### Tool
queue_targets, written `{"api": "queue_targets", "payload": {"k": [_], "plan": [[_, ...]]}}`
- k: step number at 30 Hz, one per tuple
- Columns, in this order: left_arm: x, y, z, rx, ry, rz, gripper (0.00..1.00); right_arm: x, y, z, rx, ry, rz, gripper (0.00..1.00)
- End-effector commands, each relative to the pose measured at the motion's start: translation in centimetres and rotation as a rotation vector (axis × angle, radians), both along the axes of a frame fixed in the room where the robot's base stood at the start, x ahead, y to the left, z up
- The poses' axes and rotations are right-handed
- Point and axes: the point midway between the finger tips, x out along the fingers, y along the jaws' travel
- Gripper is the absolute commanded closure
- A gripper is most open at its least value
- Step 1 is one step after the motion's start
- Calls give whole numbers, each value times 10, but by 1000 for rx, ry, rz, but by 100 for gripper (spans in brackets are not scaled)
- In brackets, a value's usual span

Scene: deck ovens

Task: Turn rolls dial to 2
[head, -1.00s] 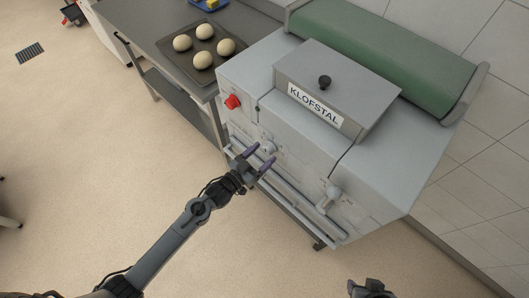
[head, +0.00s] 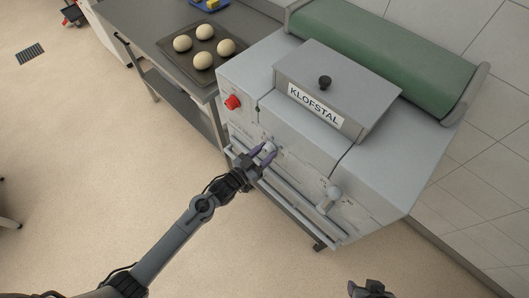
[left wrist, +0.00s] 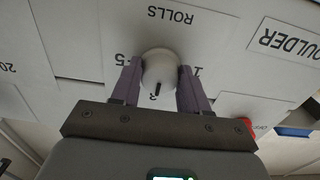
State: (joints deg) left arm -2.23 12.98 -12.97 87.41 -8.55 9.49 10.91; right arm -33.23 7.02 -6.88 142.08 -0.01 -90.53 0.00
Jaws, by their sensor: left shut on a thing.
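The rolls dial (head: 269,148) is a small pale round knob on the front of the grey KLOFSTAL machine. In the left wrist view the dial (left wrist: 160,66) sits beside an upside-down ROLLS label, with a dark pointer mark facing the bottom of the picture. A partly hidden digit is near that mark; I cannot read it surely. My left gripper (head: 262,160) has its purple fingers on either side of the dial, shut on it. My right gripper (head: 371,289) is at the bottom edge, partly cut off; its jaw state is unclear.
A second knob with a lever shape (head: 329,200) is to the right on the same front. A red knob (head: 233,102) is at the upper left. A rail (head: 285,189) runs below the dial. A tray (head: 187,58) with several dough balls lies on the table at the left.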

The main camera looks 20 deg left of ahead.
Motion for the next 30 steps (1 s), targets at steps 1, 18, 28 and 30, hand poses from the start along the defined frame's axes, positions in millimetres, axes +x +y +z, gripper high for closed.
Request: {"api": "queue_targets", "payload": {"k": [1,18,28,30], "plan": [[0,0,0,-4,2,0,86,0,0,1,1,0,-1,57],[0,-1,4,-291,121,1,86,0,1,29,7,0,-4,57],[0,-1,3,-539,221,1,86,0,0,46,2,0,-1,57],[0,-1,3,-581,238,0,86,0,0,49,0,0,0,57]]}}
